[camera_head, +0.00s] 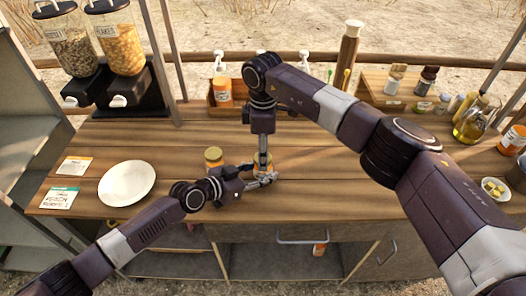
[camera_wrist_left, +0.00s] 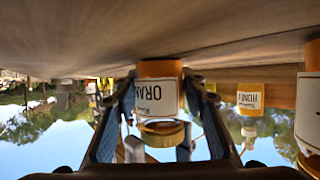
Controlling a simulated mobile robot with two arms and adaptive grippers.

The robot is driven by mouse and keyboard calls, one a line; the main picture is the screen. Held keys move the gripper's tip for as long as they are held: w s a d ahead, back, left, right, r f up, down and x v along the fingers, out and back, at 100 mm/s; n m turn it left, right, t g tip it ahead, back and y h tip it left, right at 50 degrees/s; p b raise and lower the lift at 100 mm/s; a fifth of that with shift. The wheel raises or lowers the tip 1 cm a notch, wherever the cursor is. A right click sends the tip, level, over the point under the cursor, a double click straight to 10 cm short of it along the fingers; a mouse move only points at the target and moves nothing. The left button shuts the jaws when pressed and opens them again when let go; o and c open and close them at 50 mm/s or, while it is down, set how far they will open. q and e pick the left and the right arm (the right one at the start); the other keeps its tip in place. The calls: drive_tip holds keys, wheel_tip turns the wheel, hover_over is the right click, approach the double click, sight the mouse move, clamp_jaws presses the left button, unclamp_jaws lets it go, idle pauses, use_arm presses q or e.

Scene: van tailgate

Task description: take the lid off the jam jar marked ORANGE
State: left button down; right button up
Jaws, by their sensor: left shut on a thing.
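The jam jar marked ORANGE (camera_wrist_left: 158,70) shows upside down in the left wrist view, between the fingers of my left gripper (camera_head: 264,180). My left gripper is shut on its body from the side, low over the counter. The gold lid (camera_wrist_left: 163,134) is at the jar's top; I cannot tell whether it is seated or loose. My right gripper (camera_head: 263,160) comes down from above at the lid. Its fingers are beside the lid, but their grip is too small and hidden to judge. In the head view the grippers hide much of the jar.
A white plate (camera_head: 127,183) and cards lie farther left. Dispensers (camera_head: 110,45) stand at back left. Bottles and an oil jug (camera_head: 474,122) stand right.

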drive_tip(key=c, duration=1)
drive_tip(key=shift+o, duration=0.2)
drive_tip(key=n, duration=1.4)
drive_tip(key=shift+w, duration=0.1)
drive_tip(key=n, duration=0.7)
drive_tip(key=shift+r, duration=0.1)
drive_tip(key=n, duration=2)
drive_tip(key=shift+n, duration=0.3)
drive_tip(key=n, duration=0.6)
drive_tip(key=shift+n, duration=0.4)
drive_tip(key=n, duration=0.5)
drive_tip(key=shift+n, duration=0.3)
drive_tip(key=shift+r, duration=0.15)
drive_tip(key=shift+r, duration=1.05)
